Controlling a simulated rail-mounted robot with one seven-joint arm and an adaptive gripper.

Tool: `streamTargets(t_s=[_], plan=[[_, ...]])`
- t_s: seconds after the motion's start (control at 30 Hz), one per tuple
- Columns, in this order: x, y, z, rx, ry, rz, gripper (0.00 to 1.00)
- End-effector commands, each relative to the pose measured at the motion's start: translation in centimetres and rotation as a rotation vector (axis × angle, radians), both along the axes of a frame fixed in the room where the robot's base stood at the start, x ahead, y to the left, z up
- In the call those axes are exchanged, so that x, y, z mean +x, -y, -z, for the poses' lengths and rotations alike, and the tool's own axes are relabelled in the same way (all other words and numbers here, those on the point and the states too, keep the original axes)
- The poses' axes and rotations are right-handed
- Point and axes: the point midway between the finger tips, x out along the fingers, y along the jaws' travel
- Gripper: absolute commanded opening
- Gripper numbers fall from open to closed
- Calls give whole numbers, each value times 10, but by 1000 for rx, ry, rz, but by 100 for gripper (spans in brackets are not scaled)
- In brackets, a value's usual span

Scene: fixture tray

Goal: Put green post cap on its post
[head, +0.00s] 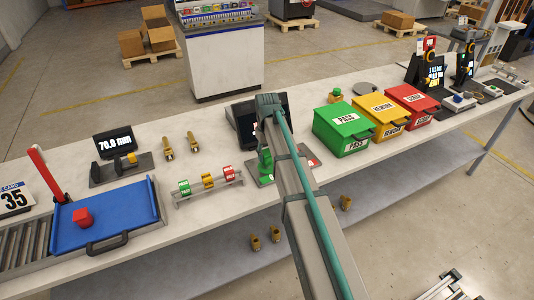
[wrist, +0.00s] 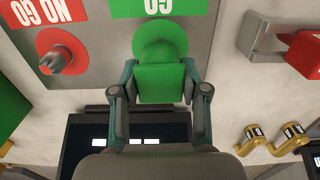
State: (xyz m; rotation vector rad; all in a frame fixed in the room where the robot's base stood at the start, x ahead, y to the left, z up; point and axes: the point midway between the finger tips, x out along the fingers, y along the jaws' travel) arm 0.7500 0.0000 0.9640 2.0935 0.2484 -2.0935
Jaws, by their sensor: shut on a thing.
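The green post cap (wrist: 161,82) is between the fingers of my gripper (wrist: 160,92) in the wrist view; the gripper is shut on it. The cap overlaps the green round spot (wrist: 168,27) by the green "GO" label (wrist: 158,7) on a grey plate (wrist: 98,18). The cap hides any post there, so I cannot tell whether it is seated or just above. A bare grey post (wrist: 62,60) stands on the red "NO GO" spot of the same plate. In the head view the green cap (head: 264,160) shows beside my arm, which hides much of the plate.
A dark display (head: 243,122) stands just behind the plate. A rack with green, yellow and red tags (head: 208,182) is to the left. Green PASS (head: 335,122), yellow (head: 376,107) and red (head: 411,97) boxes stand to the right. A blue tray (head: 92,238) is at the far left.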

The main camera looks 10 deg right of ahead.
Motion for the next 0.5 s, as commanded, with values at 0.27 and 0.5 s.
streamTargets(t_s=[0.27,0.5], plan=[[0,0,5,0,0,0,21],[0,0,5,0,0,0,21]])
